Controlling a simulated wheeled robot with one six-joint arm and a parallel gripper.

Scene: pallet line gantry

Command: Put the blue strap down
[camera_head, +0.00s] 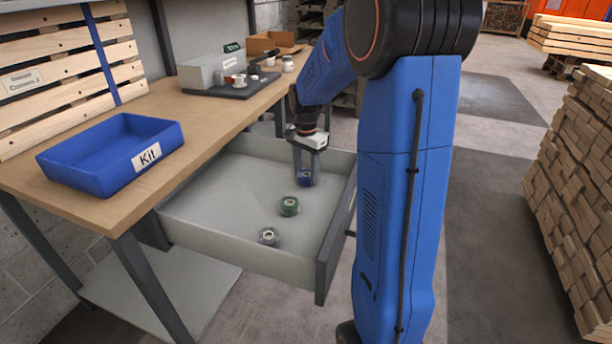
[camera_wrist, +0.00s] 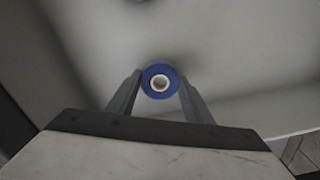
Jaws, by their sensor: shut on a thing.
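The blue strap (camera_head: 304,177) is a small blue roll with a pale core. My gripper (camera_head: 305,172) points down over the far part of the open drawer (camera_head: 212,183), with its fingers on either side of the roll. In the wrist view the blue strap (camera_wrist: 160,81) sits between the two fingertips of my gripper (camera_wrist: 160,92), which is shut on it. The roll is in or just over the drawer; I cannot tell whether it touches the drawer floor.
A green roll (camera_head: 289,206) and a grey roll (camera_head: 268,237) lie in the drawer, nearer the front. The blue Kit tray (camera_head: 107,181) stands on the wooden workbench (camera_head: 193,118) and looks empty. The left part of the drawer floor is clear. Stacked timber (camera_head: 575,190) stands at right.

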